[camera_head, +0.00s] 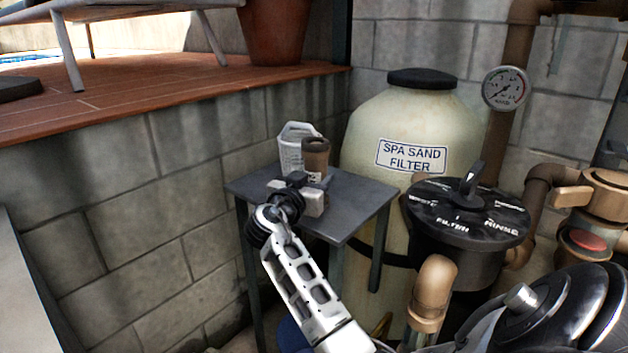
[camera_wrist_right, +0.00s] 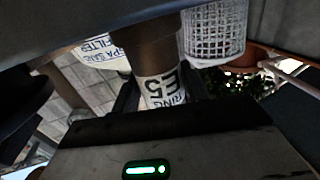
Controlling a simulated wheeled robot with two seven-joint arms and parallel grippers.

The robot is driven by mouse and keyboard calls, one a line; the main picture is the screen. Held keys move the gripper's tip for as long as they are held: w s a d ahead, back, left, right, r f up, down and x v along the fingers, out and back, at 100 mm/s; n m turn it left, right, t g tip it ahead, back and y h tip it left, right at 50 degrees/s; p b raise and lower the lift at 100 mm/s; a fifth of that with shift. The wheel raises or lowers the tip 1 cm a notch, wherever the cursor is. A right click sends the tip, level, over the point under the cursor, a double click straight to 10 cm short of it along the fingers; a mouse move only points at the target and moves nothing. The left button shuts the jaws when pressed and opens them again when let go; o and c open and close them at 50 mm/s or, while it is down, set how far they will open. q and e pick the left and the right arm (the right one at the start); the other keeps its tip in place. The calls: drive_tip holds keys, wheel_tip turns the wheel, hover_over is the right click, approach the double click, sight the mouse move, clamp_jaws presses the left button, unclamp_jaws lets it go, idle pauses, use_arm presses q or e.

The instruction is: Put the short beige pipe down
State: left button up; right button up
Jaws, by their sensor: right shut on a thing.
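The short beige pipe (camera_head: 316,153) is a brown, upright, open-topped piece over the small grey table (camera_head: 361,208). My right gripper (camera_head: 309,178) is shut on its lower part. In the right wrist view the pipe (camera_wrist_right: 152,52) stands between the fingers, with a white printed label low on it. My gripper and arm hide its lower end in the head view, so I cannot tell whether it touches the table. My left gripper is not in view.
A white mesh basket (camera_head: 291,150) stands on the table just behind and left of the pipe. The spa sand filter tank (camera_head: 365,135) is behind right, and a black valve (camera_head: 468,212) with pipes is at right. The table's right part is clear.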

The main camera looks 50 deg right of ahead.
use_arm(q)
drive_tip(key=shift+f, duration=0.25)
use_arm(e)
drive_tip(key=shift+f, duration=0.1)
drive_tip(key=o, duration=0.9)
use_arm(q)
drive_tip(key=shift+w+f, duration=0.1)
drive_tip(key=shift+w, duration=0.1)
use_arm(e)
drive_tip(key=shift+o, duration=0.2)
drive_tip(key=shift+a, duration=0.4)
use_arm(q)
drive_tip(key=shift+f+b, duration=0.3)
drive_tip(key=shift+b, duration=0.05)
use_arm(e)
drive_tip(key=v, duration=1.1)
drive_tip(key=shift+s, duration=0.15)
